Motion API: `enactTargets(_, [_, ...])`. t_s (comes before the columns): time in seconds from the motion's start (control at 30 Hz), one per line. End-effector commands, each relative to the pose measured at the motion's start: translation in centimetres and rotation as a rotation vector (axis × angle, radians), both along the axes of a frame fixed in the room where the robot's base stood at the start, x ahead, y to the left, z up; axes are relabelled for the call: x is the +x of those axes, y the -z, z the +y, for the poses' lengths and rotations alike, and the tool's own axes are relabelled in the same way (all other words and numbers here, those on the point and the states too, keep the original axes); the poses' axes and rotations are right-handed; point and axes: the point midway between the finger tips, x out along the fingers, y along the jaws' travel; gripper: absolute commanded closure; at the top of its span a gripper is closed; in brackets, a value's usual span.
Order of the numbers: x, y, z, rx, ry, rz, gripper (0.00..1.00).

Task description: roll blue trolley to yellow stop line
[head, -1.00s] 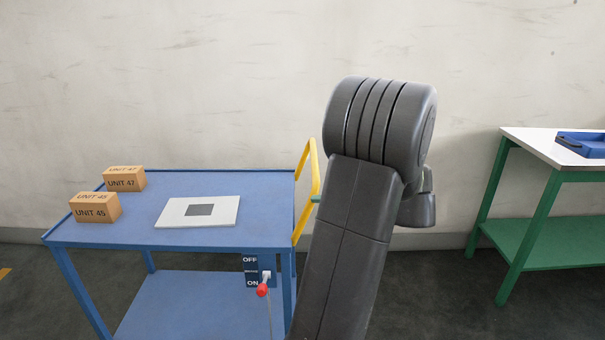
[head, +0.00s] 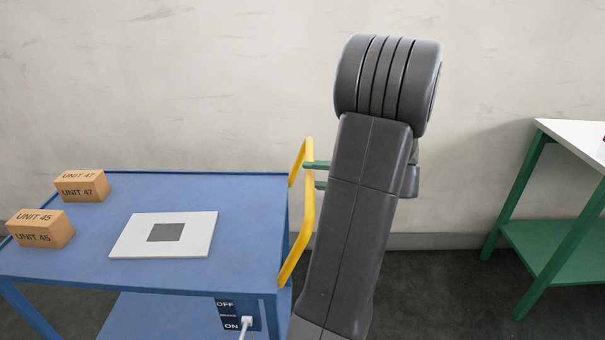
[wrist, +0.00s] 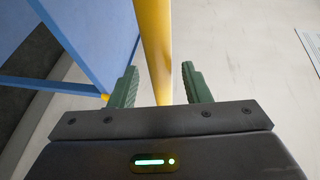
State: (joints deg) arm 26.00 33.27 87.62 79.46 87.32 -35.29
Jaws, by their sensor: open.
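The blue trolley (head: 110,262) stands at the left of the head view, with a yellow handle (head: 307,225) at its right end. A brake panel (head: 238,318) marked OFF and ON is on its front side, with a white lever by the ON mark. My gripper (head: 312,174) reaches the handle from the right; its green fingers lie at the handle's upper part. In the wrist view the yellow bar (wrist: 155,50) stands between the two open fingers of my gripper (wrist: 160,88), with a gap on each side. The yellow stop line is not visible now.
On the trolley top are two boxes marked UNIT 47 (head: 82,186) and UNIT 45 (head: 40,229), and a white plate (head: 190,240) with a grey square. A green table (head: 560,240) with a white top stands at right. Dark floor is free between.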

Motion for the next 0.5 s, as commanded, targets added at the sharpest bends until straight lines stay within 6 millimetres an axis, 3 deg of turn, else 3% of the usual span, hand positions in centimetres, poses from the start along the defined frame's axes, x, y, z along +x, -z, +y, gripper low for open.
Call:
enactTargets(0.2, [1.1, 0.5, 2.7, 0.000, -0.002, 0.001, 0.57])
enactTargets(0.5, [1.5, 0.7, 3.4, 0.001, 0.001, -0.001, 0.57])
